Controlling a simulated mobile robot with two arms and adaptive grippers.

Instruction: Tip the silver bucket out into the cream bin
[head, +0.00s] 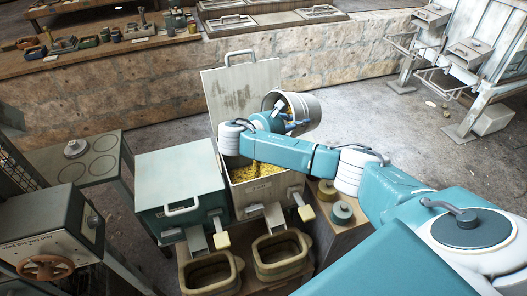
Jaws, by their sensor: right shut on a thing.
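The silver bucket (311,111) is tilted on its side in the air, above the right rear part of the cream bin, its mouth toward the left. Some yellow shows at its mouth. My right gripper (291,126) is shut on the bucket; my own wrist partly hides the fingers and the contact. The cream bin (259,192) stands open with its lid (242,91) raised at the back. Yellow pieces (258,172) lie inside it. My right forearm covers part of the bin's opening. My left gripper is not in view.
A green lidded bin (181,186) stands close left of the cream bin. Two empty tubs (281,254) sit in front. A round-topped canister (341,211) stands to the right. A stone wall (120,88) runs behind; open floor (370,110) lies at the right.

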